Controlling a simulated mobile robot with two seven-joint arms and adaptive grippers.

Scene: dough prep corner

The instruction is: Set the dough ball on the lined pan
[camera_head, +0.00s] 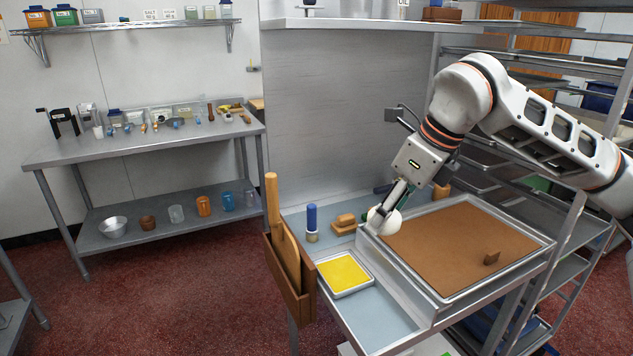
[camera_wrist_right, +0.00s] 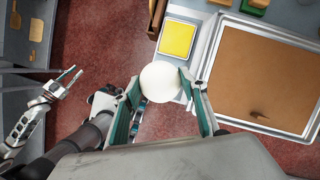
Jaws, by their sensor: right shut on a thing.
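The dough ball, white and round, is held between the fingers of my right gripper (camera_head: 386,212). In the right wrist view the ball (camera_wrist_right: 160,82) sits between the two fingertips. The lined pan (camera_head: 450,245) is a large metal-rimmed tray with a flat brown liner. In the head view the ball overlaps the pan's far left corner; in the wrist view it appears left of the pan (camera_wrist_right: 262,75), apart from it. My left gripper (camera_wrist_right: 72,76) shows at the left of the wrist view, fingers apart and empty; it is out of the head view.
A yellow tray (camera_head: 343,273) is left of the pan. A wooden holder with boards (camera_head: 285,255) stands at the table's left edge. A blue-handled tool (camera_head: 311,218) and brown blocks (camera_head: 344,223) are behind.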

